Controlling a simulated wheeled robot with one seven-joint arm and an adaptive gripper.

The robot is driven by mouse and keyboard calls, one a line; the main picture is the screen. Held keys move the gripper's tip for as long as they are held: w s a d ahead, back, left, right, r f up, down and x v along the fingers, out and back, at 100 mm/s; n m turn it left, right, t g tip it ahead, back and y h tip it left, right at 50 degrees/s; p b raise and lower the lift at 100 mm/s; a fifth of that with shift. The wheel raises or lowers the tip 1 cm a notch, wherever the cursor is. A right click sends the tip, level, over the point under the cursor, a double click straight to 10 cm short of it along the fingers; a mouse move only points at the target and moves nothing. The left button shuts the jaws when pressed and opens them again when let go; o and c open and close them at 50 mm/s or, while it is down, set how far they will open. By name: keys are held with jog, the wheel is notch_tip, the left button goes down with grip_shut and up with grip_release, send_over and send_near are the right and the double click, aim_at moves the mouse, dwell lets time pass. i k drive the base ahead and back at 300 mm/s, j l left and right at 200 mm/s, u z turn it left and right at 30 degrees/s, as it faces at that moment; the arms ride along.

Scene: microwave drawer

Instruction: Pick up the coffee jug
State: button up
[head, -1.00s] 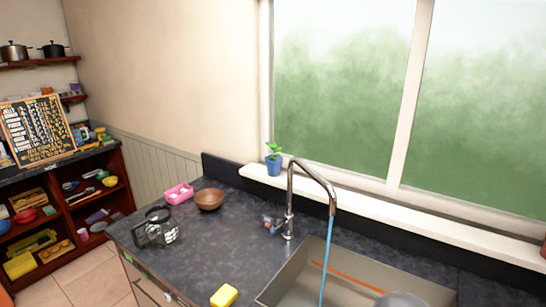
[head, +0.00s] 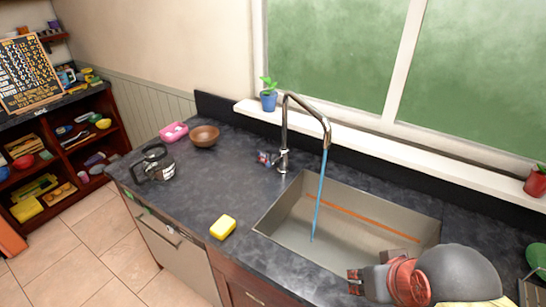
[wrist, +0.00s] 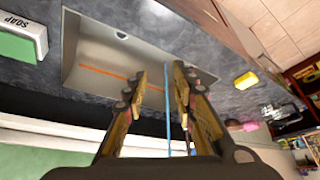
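The coffee jug (head: 158,166) is a clear glass pot with a black lid and black handle. It stands upright on the dark counter (head: 190,190), near its left end, with the handle towards the left. In the wrist view, a dark shape at the right edge may be the jug, but it is too small to be sure. My gripper (wrist: 161,75) is open, with nothing between its fingers. It is by the sink, well to the right of the jug and apart from it. My arm shows at the lower right of the head view.
A sink (head: 345,222) with a running tap (head: 304,100) lies between my arm and the jug. A yellow sponge (head: 223,227), brown bowl (head: 204,136) and pink container (head: 173,131) are on the counter. A soap box (wrist: 22,30) shows in the wrist view.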

aim_at(159, 166)
jog(key=i+j, duration=0.15)
jog(key=j, duration=0.2)
jog(key=i+j+z, duration=0.1)
jog(key=j, duration=0.2)
jog(key=i+j, duration=0.15)
jog(key=j, duration=0.2)
jog(key=i+j, duration=0.15)
jog(key=j, duration=0.2)
jog(key=i+j+z, duration=0.1)
jog(key=j, duration=0.2)
